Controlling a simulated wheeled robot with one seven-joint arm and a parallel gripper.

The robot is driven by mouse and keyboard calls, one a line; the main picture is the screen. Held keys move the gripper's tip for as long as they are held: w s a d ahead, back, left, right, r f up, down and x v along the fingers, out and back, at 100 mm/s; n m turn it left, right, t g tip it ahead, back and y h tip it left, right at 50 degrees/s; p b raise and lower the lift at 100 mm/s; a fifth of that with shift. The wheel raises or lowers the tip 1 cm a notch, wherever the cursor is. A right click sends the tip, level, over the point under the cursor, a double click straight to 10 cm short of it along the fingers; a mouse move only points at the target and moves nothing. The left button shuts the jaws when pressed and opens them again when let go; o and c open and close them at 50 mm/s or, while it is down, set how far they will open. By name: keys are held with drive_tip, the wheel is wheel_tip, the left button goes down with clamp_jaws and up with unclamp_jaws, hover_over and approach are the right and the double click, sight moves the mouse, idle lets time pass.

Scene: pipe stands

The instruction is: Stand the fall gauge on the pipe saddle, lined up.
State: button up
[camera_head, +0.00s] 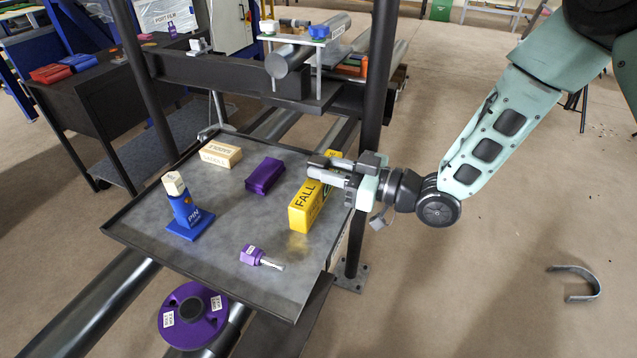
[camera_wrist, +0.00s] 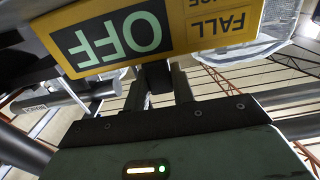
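The yellow fall gauge (camera_head: 306,206) is a long block with FALL on its end, at the right side of the grey tray. My gripper (camera_head: 325,170) reaches in from the right, its fingers closed across the gauge. A yellowish reflection on the tray suggests that the gauge is a little above it. In the wrist view the gauge (camera_wrist: 215,28) fills the top, its label and OFF display upside down; it hides the fingertips.
The tray (camera_head: 262,302) holds a blue pin stand (camera_head: 189,212), a purple block (camera_head: 265,175), a cream block (camera_head: 221,153) and a small purple tool (camera_head: 254,256). Dark posts (camera_head: 374,100) rise at the tray's back corners. A purple disc (camera_head: 193,315) lies below. Floor at right is mostly clear.

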clamp_jaws()
drive_tip(key=shift+r, duration=0.15)
drive_tip(key=shift+r+p, duration=0.65)
drive_tip(key=shift+r, duration=0.25)
drive_tip(key=r+v, duration=0.1)
drive_tip(key=v, duration=0.9)
drive_tip(key=shift+r+p, duration=0.25)
drive_tip(key=shift+p, duration=0.05)
drive_tip(key=d+f+m+t+h, duration=0.6)
drive_tip(key=d+f, duration=0.4)
drive_tip(key=d, duration=0.2)
drive_tip(key=d+f+m+t+h, duration=0.5)
drive_tip(key=d+f+m+h, duration=0.3)
drive_tip(key=d+h, duration=0.3)
drive_tip(key=shift+s+d+f+t, duration=0.45)
drive_tip(key=shift+d+f, duration=0.2)
drive_tip(key=shift+f, duration=0.2)
